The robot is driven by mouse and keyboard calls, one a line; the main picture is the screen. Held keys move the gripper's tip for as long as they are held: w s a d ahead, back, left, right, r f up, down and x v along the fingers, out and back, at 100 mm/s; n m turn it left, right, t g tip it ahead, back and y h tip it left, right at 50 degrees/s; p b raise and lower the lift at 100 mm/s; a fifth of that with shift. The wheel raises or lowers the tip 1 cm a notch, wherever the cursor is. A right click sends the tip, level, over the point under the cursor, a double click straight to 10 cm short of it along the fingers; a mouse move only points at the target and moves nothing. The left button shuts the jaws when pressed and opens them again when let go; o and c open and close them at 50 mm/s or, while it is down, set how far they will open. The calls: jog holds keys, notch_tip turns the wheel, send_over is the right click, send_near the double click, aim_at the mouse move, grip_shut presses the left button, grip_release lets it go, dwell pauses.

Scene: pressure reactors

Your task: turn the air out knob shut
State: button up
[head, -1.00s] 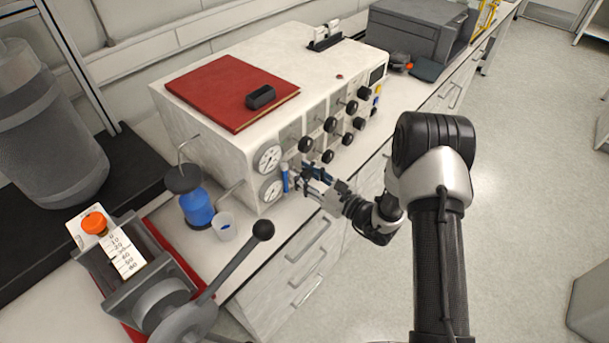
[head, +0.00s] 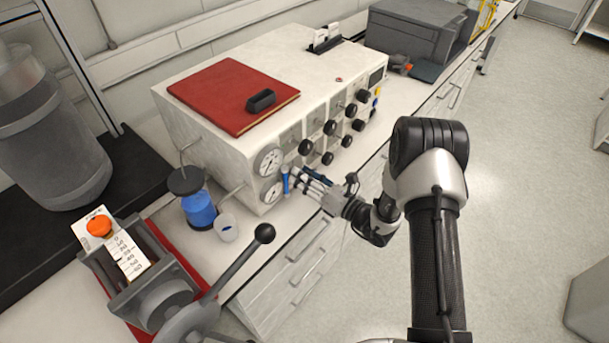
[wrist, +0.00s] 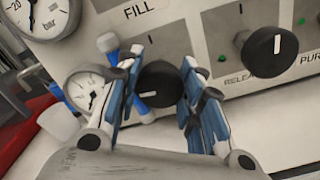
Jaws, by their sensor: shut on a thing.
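In the wrist view a black round knob (wrist: 158,84) on the white panel sits between the blue-padded fingers of my gripper (wrist: 160,92). The fingers are shut on its two sides. A white mark shows low on the knob's face. Its label is hidden behind my gripper, so I cannot read whether it says air out. In the head view my gripper (head: 303,180) reaches the lower front of the white reactor unit (head: 222,152), right of the gauges, and hides the held knob.
Another black knob (wrist: 263,55), marked RELEASE, stands close right of my gripper. A pressure gauge (wrist: 88,88) and blue fittings (wrist: 144,106) are close on the left. A grey lever with a black ball (head: 264,233) rises nearby.

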jog(key=m+p, duration=0.1)
jog(key=m, duration=0.3)
jog(key=shift+m, duration=0.3)
jog(key=m+p, duration=0.1)
jog(key=m, duration=0.2)
jog(key=shift+m, duration=0.3)
jog(key=m+p, duration=0.1)
jog(key=m, duration=0.3)
jog(key=shift+m+p, duration=0.35)
jog(key=shift+m, duration=1.85)
jog(key=o, duration=1.1)
